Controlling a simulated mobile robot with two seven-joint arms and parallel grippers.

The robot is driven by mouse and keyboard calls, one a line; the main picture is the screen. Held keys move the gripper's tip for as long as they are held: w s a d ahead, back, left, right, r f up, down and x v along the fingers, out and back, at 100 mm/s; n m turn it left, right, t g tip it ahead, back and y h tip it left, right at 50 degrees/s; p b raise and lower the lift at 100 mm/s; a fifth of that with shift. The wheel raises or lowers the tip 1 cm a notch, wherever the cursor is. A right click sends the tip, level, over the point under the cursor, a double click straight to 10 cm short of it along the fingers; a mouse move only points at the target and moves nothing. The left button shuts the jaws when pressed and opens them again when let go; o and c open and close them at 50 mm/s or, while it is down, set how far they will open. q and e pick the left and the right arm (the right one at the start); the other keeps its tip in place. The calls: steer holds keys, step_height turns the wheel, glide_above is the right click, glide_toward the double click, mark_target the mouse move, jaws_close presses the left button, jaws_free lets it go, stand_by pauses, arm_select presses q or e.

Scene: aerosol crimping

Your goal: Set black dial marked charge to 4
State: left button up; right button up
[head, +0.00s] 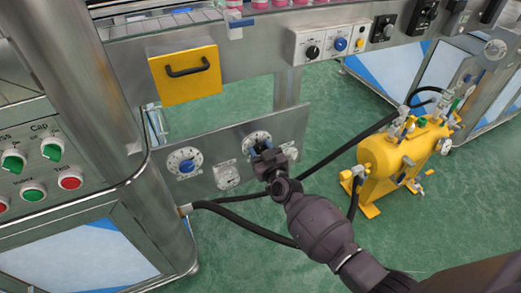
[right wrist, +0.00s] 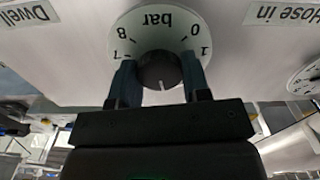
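The black dial (right wrist: 160,70) sits on a round white scale (right wrist: 125,42) that reads "bar", with 0, 1, 7 and 8 visible upside down in the right wrist view. The rest of the scale is hidden behind my gripper. A small light mark shows on the knob's edge nearest the gripper body. My right gripper (right wrist: 160,85) has one finger on each side of the knob, and both appear to touch it. In the head view my right gripper (head: 262,153) covers most of this dial's knob below its white scale (head: 256,137). No "charge" label is readable.
A blue-knobbed dial (head: 186,165) and a small gauge (head: 226,176) share the steel panel (head: 215,146). A yellow drawer front (head: 187,88) is above. A yellow tank (head: 395,155) with black hoses stands right, near my arm. Green floor is open around it.

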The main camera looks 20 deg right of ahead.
steer(key=shift+c, duration=0.8)
steer(key=shift+m, duration=0.8)
steer(key=o, duration=0.9)
